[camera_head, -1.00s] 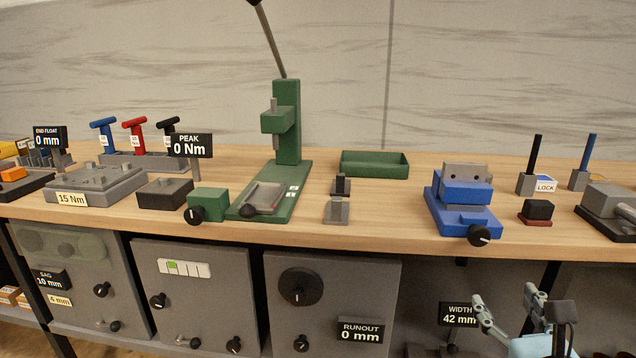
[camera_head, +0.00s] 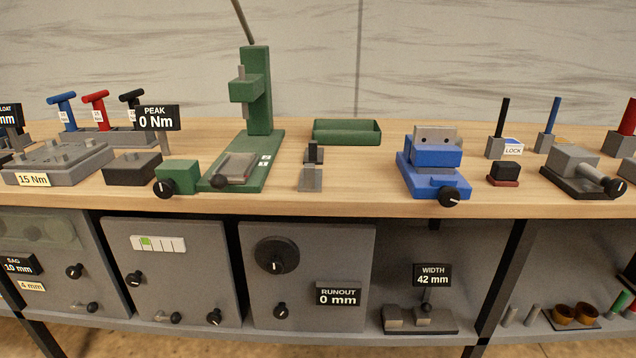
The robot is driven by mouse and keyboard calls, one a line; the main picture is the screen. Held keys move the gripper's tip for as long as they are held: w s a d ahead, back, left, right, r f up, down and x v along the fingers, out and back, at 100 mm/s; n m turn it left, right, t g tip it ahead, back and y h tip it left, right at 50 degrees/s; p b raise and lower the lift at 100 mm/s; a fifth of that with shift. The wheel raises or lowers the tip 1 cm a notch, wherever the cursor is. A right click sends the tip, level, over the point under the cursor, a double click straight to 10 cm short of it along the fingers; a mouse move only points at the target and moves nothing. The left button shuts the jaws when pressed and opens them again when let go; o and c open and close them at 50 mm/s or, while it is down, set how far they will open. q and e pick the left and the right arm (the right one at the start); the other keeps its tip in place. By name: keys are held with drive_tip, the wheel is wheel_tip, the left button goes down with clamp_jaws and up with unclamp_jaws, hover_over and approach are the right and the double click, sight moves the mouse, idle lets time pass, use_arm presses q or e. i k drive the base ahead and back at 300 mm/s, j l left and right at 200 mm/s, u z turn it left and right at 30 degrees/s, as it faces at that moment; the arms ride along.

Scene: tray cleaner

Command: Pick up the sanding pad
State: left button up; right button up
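A small black block with a dark red base, which looks like the sanding pad (camera_head: 505,173), lies on the wooden bench (camera_head: 345,200) right of centre. It sits just right of the blue vise (camera_head: 430,178) and in front of the "LOCK" label. Neither of my grippers shows in this view, so their state is hidden.
A grey clamp fixture with a black knob (camera_head: 578,172) stands right of the pad. Upright black (camera_head: 502,117) and blue (camera_head: 554,117) rods in grey blocks stand behind it. A green press (camera_head: 259,92) and green tray (camera_head: 346,139) are further left. Bare bench lies before the pad.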

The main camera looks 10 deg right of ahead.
sight(502, 173)
drive_tip(key=z, duration=1.35)
